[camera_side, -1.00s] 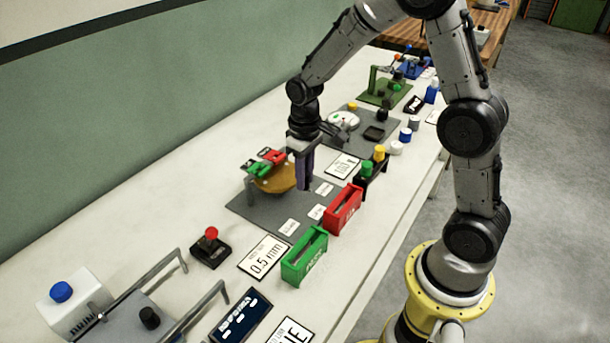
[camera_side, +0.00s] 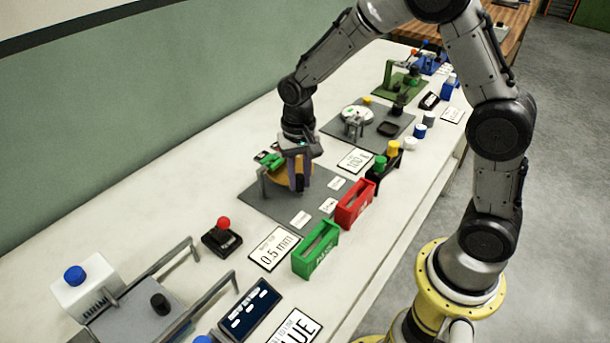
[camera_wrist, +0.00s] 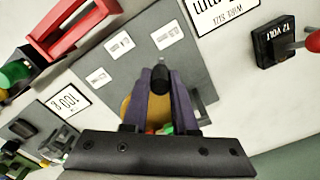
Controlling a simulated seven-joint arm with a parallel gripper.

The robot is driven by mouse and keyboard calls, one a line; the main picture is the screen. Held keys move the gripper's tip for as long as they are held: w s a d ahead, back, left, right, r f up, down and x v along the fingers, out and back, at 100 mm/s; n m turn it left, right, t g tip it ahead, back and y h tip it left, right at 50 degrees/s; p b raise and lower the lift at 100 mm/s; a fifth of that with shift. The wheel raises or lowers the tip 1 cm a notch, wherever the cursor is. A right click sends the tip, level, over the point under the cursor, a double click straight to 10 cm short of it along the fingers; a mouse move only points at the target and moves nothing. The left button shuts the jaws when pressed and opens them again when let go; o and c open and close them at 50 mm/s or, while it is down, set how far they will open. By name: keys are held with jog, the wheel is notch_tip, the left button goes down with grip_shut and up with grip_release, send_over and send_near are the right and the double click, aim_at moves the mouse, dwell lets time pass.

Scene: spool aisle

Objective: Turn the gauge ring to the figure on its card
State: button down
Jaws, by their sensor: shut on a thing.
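The gauge ring (camera_side: 268,177) is an orange-yellow disc on a grey mat (camera_side: 260,205), partly hidden by my gripper (camera_side: 298,182). A strip of it (camera_wrist: 125,108) shows in the wrist view beside the fingers. My gripper's purple fingers (camera_wrist: 160,88) are shut on a dark knob (camera_wrist: 160,76) at the ring. The card (camera_side: 273,249) reads 0.5 mm and lies flat left of the mat's near side. In the wrist view the card (camera_wrist: 222,10) is upside down and cut off. The ring's own figures are not readable.
A green box (camera_side: 316,250) and a red box (camera_side: 356,204) stand along the near edge. A red-knobbed switch (camera_side: 222,238) stands at the left. Small white labels (camera_side: 300,219) lie on the mat. Green pieces (camera_side: 268,159) sit behind the ring.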

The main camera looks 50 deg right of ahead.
jog(key=shift+w+a+r, duration=0.1)
jog(key=shift+w+a, duration=0.2)
jog(key=shift+w, duration=0.1)
jog(key=c, duration=0.7)
grip_release()
jog(key=shift+s, duration=0.1)
notch_tip(320, 180, up, 14)
jog(key=shift+f, duration=0.1)
